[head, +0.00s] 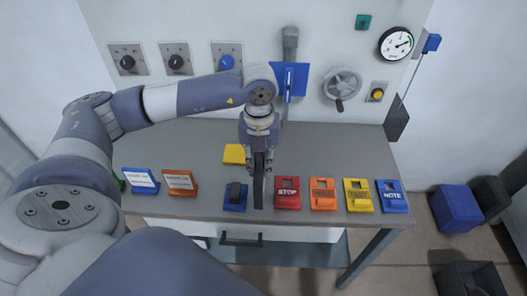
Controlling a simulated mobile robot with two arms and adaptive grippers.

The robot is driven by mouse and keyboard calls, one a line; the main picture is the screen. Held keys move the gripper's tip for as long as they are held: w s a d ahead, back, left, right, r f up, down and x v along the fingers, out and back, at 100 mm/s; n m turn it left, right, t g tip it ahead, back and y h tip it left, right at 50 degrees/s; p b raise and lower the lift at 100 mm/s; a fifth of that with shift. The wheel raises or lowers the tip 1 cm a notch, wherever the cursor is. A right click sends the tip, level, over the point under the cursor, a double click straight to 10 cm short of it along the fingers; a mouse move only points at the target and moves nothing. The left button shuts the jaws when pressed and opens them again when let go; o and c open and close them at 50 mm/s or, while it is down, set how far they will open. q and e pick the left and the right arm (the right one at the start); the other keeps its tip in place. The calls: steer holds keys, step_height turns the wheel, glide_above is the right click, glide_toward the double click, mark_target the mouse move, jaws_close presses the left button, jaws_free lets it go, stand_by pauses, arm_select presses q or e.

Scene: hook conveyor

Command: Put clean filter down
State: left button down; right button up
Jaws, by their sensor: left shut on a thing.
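My left gripper (259,190) hangs fingers-down over the front middle of the grey table (330,150). It is shut on a dark, narrow thing that I can hardly tell apart from the dark fingers. I cannot make out whether it is the clean filter, or whether it touches the table. Just left of the fingertips is a blue holder (235,205) with a dark piece (236,190) on it. A flat yellow piece (234,154) lies behind it, left of the gripper. My right gripper is not in view.
Right of the gripper stand a red STOP sign (287,199), an orange sign (323,202), a yellow sign (358,203) and a blue NOTE sign (392,204). Two more signs stand left (141,181). The back right tabletop is clear. A handwheel (342,83) and knobs are on the wall panel.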

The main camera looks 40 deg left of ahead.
mark_target(259, 184)
arm_select(q)
steer(key=s+d, duration=0.1)
steer(key=s, duration=0.1)
steer(key=s+d+b, duration=0.1)
steer(key=s, duration=0.1)
steer(key=s+d, duration=0.1)
steer(key=s, duration=0.1)
steer(key=shift+s+r, duration=0.15)
steer(key=shift+r, duration=0.15)
steer(key=m, duration=0.4)
steer(key=shift+w+d+r, duration=0.3)
steer(key=shift+d+r, duration=0.05)
steer(key=shift+d, duration=0.05)
steer(key=w+d+r+n, duration=0.2)
steer(key=d+r+n, duration=0.1)
steer(key=n, duration=1.4)
steer(key=w+d+r+n, duration=0.1)
steer(key=d+r+n, duration=0.25)
steer(key=n, duration=1.35)
steer(key=s+f, duration=0.4)
steer(key=shift+a+f, duration=0.3)
steer(key=shift+a, duration=0.1)
